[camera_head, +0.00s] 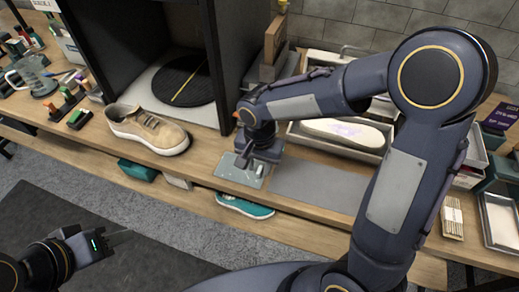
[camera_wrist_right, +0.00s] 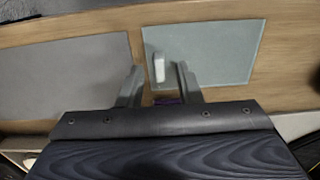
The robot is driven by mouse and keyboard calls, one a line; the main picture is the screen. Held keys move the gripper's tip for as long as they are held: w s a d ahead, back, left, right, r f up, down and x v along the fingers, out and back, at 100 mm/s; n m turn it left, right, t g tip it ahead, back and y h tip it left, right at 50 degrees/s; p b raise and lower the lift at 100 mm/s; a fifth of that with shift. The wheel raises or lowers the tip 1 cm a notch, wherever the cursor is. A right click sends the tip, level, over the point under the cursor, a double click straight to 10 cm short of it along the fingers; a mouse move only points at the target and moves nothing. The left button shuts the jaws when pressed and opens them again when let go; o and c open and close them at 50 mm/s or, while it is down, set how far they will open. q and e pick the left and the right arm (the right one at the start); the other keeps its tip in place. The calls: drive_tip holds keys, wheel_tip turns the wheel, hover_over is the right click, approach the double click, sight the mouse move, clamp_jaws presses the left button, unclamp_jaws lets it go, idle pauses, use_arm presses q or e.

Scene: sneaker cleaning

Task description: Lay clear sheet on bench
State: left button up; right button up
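The clear sheet (camera_head: 228,172) is a pale see-through panel lying on the wooden bench (camera_head: 205,150), near its front edge. It also shows in the right wrist view (camera_wrist_right: 222,50), with a small pale upright tab (camera_wrist_right: 158,67) on it. My right gripper (camera_head: 250,166) is over the sheet and hides part of it. In the right wrist view its fingers (camera_wrist_right: 160,76) are apart, with the tab between or just beyond their tips; no contact is visible. My left gripper (camera_head: 122,236) is low at the left, away from the bench; its finger opening is unclear.
A flat grey mat (camera_head: 318,187) lies right of the sheet. A tan sneaker (camera_head: 147,130) stands to the left, before a dark open box with a round black turntable (camera_head: 186,80). A tray holding a pale sole (camera_head: 345,132) is behind. A teal shoe (camera_head: 245,207) sits below the bench front.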

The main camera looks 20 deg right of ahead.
wheel_tip(320, 180, up, 11)
drive_tip(key=s+d+n+t+y, duration=0.2)
drive_tip(key=s+d, duration=0.2)
drive_tip(key=s, duration=0.4)
drive_tip(key=s+d+n+t+y, duration=0.1)
drive_tip(key=s+d+n+t, duration=0.2)
drive_tip(key=s+d, duration=0.2)
drive_tip(key=s, duration=0.3)
drive_tip(key=shift+s+t+y+p, duration=0.15)
drive_tip(key=shift+t+y+p, duration=0.15)
drive_tip(key=shift+y, duration=0.1)
